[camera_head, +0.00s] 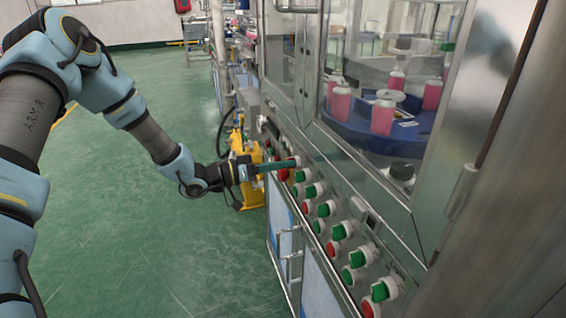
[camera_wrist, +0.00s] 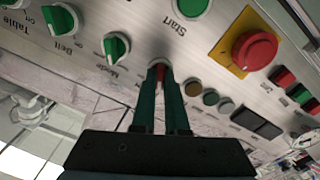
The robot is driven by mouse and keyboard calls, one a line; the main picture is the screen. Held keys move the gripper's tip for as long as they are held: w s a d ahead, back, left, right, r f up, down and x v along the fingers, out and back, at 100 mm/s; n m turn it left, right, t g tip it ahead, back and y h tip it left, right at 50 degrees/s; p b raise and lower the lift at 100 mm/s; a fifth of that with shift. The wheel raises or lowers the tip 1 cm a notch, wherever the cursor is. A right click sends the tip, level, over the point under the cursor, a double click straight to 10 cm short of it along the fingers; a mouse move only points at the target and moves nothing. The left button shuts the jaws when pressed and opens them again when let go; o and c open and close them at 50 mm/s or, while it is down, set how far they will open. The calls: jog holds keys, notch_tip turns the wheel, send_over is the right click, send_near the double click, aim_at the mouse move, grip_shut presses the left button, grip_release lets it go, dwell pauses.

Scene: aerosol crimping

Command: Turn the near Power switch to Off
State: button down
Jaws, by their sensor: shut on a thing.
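The steel control panel carries rows of red and green knobs and buttons. My gripper (camera_head: 291,163) reaches from the left to the far part of the panel. In the wrist view, my gripper (camera_wrist: 161,70) is shut on a red switch knob (camera_wrist: 160,74), with one dark green finger on each side. The fingers hide much of this knob and its label, so the word Power cannot be read. The knob points roughly along the fingers in the picture. Left of it is a green knob marked Mode (camera_wrist: 116,48).
Green Belt (camera_wrist: 61,20) and Start (camera_wrist: 187,6) controls and a red emergency button (camera_wrist: 254,50) on a yellow plate lie near the fingers. Small round buttons (camera_wrist: 210,97) sit right of them. Glass doors (camera_head: 380,90) rise above the panel. The green floor (camera_head: 140,230) left is clear.

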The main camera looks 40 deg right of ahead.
jog(key=shift+n, duration=0.6)
jog(key=c, duration=0.9)
grip_release()
jog(key=shift+c, duration=0.2)
jog(key=b+v, duration=0.2)
jog(key=v, duration=0.9)
jog(key=shift+d, duration=0.1)
